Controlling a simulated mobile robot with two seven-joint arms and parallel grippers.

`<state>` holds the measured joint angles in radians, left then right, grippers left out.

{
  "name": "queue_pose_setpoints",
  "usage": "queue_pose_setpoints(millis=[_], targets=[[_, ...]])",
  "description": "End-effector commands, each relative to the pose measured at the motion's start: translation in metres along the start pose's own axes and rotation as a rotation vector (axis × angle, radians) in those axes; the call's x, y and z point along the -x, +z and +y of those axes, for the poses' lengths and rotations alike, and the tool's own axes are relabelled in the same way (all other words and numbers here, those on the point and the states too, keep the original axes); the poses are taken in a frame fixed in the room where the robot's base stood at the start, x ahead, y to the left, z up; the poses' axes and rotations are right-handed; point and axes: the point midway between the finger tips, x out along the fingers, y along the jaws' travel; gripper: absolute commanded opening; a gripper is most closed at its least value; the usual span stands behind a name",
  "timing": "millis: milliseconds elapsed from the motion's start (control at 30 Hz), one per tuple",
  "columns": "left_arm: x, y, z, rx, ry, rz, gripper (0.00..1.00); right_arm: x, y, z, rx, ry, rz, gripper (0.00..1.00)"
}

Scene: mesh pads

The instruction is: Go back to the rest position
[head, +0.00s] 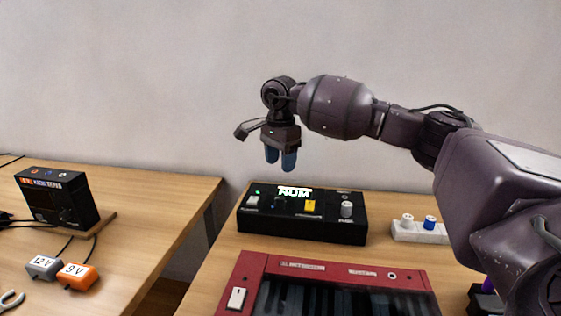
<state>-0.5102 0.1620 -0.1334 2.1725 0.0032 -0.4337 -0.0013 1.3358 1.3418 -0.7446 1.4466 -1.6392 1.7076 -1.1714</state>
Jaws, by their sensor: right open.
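My right gripper (281,160) hangs pointing down in the air, above and behind a black box with a lit display (300,232). Its two blue fingertips are a little apart, with nothing between them. The gripper touches nothing that I can see. My right arm comes in from the right side and reaches across the upper middle of the view. My left gripper is not in view.
A red keyboard-like device (400,277) lies at the front. A white strip with knobs (401,232) is at right, partly behind my arm. A gap separates the tables.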

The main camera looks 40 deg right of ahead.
Motion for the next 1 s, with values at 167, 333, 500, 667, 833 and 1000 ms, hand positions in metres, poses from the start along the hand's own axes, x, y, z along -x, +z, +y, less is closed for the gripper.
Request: queue_pose_setpoints(millis=[167,333,500,667,833,1000], targets=[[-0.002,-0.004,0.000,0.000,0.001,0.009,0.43,0.000,0.000,0.000,0.000,-0.001,0.000,0.54],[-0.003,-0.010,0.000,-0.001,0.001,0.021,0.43,0.004,0.000,0.001,0.000,-0.006,0.000,0.54],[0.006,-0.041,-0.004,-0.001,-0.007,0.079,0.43,0.063,0.000,0.009,0.000,-0.071,0.000,0.54],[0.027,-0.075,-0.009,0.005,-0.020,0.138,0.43,0.158,0.000,0.029,0.000,-0.174,0.000,0.54],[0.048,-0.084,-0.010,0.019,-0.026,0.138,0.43,0.242,0.000,0.050,0.000,-0.257,0.001,0.54],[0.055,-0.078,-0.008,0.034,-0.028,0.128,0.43,0.272,0.000,0.058,-0.001,-0.284,0.001,0.54]])
